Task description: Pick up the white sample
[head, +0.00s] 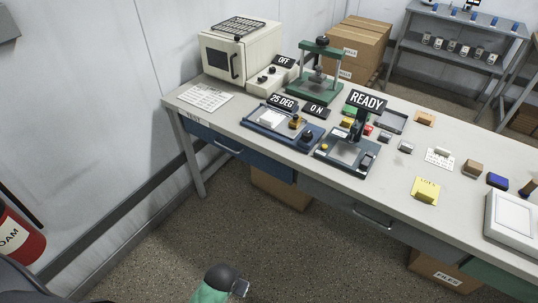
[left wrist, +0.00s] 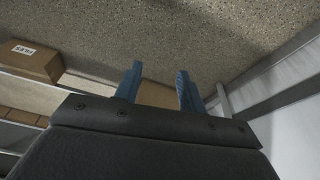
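Several small pale things lie on the long table (head: 300,183), and I cannot tell for sure which is the white sample. A small pale block (head: 442,152) sits at a printed white card (head: 437,161) on the right half. My right gripper is not in view.
A white oven (head: 215,53), a green press (head: 314,88) and a device marked READY (head: 340,151) stand on the table. A yellow note pad (head: 425,190) and a white instrument (head: 513,219) are at right. Open floor (head: 330,240) lies in front.

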